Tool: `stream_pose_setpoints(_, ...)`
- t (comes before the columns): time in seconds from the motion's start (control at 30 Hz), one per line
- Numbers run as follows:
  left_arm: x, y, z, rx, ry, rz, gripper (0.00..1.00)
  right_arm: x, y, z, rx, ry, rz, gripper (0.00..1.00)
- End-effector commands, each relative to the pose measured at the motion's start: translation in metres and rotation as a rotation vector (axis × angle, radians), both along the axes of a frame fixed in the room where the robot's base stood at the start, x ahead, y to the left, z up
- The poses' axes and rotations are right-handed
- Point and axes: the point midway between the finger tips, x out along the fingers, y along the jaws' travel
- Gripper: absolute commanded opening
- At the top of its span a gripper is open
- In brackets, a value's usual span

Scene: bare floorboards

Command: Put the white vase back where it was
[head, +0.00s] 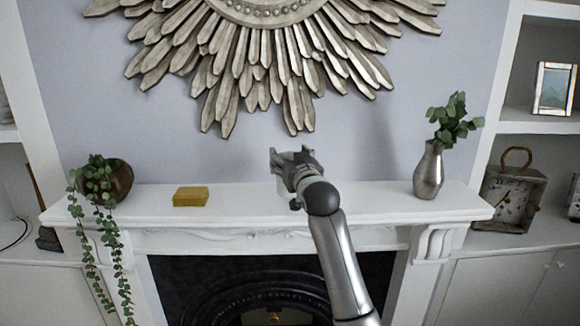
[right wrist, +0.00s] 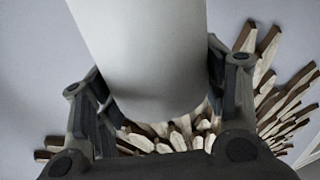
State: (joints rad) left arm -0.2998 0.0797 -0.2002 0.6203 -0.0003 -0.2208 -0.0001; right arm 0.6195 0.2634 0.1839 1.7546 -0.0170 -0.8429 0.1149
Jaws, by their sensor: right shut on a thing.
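The white vase (right wrist: 145,55) fills the middle of the right wrist view as a smooth, pale, rounded body between the two dark fingers. My right gripper (head: 290,160) is shut on it; the fingers also show on either side of the vase in the right wrist view (right wrist: 155,95). In the head view the gripper is over the middle of the white mantel shelf (head: 365,203). There the vase is mostly or wholly hidden behind my gripper and arm, so I cannot tell whether it touches the shelf. My left gripper is not in view.
On the shelf, a brown pot with a trailing plant (head: 107,183) stands at the left end, a yellow block (head: 190,196) left of my gripper, and a silver vase with green leaves (head: 429,172) at the right. A sunburst wall ornament (head: 262,60) hangs above. A clock (head: 511,200) stands further right.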

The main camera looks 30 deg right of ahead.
Motion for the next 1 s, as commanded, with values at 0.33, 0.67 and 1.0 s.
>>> stream_pose_setpoints(0.33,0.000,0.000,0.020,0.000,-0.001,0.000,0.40,0.000,0.000,-0.030,-0.001,-0.002,0.000,0.32)
stream_pose_setpoints(0.67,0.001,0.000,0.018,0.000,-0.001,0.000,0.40,0.001,0.000,-0.036,0.001,0.002,0.000,0.67)
stream_pose_setpoints(1.0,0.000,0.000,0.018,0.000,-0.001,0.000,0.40,0.001,0.000,-0.035,0.001,0.002,0.000,0.87)
